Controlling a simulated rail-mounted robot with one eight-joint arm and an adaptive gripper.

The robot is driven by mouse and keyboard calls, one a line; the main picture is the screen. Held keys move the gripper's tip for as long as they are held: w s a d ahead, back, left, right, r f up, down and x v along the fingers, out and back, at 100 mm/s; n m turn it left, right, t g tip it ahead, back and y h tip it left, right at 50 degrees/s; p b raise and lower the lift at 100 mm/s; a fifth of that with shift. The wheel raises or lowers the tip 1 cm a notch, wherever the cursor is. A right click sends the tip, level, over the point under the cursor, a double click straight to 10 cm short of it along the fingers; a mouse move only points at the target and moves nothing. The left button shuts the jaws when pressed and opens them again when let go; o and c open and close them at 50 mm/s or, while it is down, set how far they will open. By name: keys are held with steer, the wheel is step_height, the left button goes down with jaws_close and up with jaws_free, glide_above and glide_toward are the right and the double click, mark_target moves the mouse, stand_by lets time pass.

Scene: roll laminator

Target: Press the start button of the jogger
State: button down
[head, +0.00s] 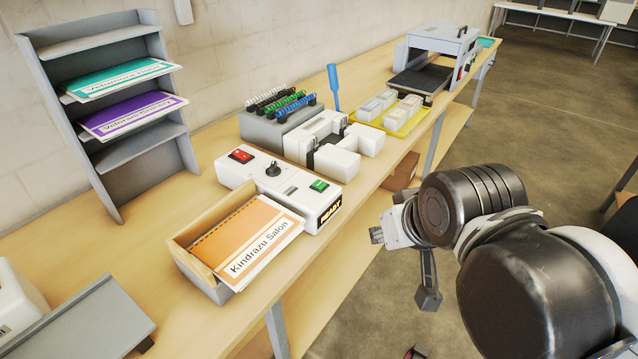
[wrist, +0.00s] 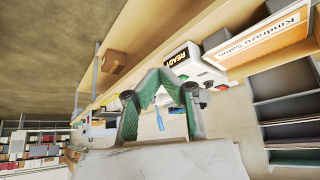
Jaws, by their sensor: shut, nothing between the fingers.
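The jogger (head: 264,183) is a white box on the bench, with a wooden tray (head: 196,268) of orange "Kindrazu Salon" sheets (head: 245,238) at its front. Its top carries a red switch (head: 241,155), a dark knob (head: 273,169) and a green button (head: 319,185). A display on its end reads "READY" (head: 331,214). My gripper (head: 377,236) is off the bench's front edge, to the right of the jogger and apart from it. In the wrist view my gripper (wrist: 160,75) is shut and empty, with the jogger (wrist: 190,62) beyond it, tilted.
A punch-like white machine (head: 335,148) and a rack of coloured combs (head: 280,115) stand behind the jogger. Farther back are a yellow tray (head: 408,126) and the laminator (head: 437,50). A grey shelf (head: 110,165) stands at the left. Space before the bench is open.

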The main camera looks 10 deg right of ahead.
stand_by(0.6)
steer(key=w+a+r+m+y+p, duration=0.1)
steer(key=w+r+p, duration=0.1)
steer(key=w, duration=0.5)
steer(key=w+a+r+m+p, duration=0.1)
steer(key=w+a+r, duration=0.1)
steer(key=w, duration=0.5)
steer(key=m+t+y+p, duration=0.2)
steer(key=m+p, duration=0.1)
glide_above(320, 184)
step_height(320, 184, down, 3)
steer(key=shift+r, duration=0.1)
step_height(320, 184, down, 9)
steer(key=b, duration=0.6)
stand_by(1.0)
steer(key=shift+f+b, duration=0.4)
steer(key=shift+b, duration=0.15)
